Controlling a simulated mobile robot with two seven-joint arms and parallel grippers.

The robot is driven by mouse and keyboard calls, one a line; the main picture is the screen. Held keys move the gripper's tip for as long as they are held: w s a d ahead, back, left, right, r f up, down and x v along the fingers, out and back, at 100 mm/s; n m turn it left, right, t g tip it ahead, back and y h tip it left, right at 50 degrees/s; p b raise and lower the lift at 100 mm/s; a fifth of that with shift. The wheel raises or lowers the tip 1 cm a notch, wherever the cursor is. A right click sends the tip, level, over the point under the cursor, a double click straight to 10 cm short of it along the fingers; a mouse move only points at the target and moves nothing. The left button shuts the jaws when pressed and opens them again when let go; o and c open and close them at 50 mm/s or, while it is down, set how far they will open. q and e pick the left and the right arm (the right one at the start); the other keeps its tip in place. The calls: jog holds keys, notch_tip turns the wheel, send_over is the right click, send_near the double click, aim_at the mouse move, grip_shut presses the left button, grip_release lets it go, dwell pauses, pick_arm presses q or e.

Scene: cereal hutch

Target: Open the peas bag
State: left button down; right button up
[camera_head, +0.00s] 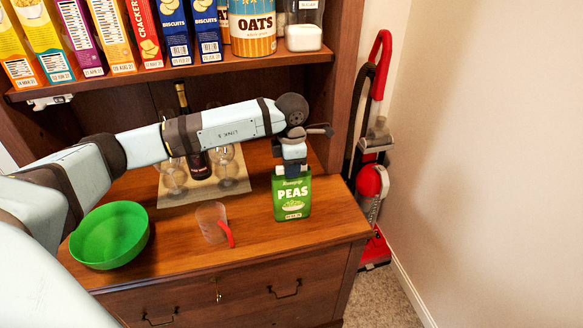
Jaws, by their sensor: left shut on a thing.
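The green peas bag (292,199) stands upright on the right part of the wooden hutch top, its PEAS label facing me. My left gripper (292,172) comes down over the bag from above and is shut on its top edge. The fingers and the arm hide the bag's upper rim, so I cannot tell whether it is open. My right gripper is not in view.
A green bowl (110,236) and a clear cup with a red handle (212,222) stand on the hutch top (180,248). A bottle (197,160) and glasses stand on a mat behind my arm. Boxes fill the shelf above. A red vacuum cleaner (371,180) stands right.

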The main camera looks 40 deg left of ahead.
pick_arm(q)
jog(key=shift+r+p, duration=0.7)
jog(key=shift+r, duration=0.75)
jog(key=shift+r+p, duration=0.35)
jog(key=shift+r, duration=0.3)
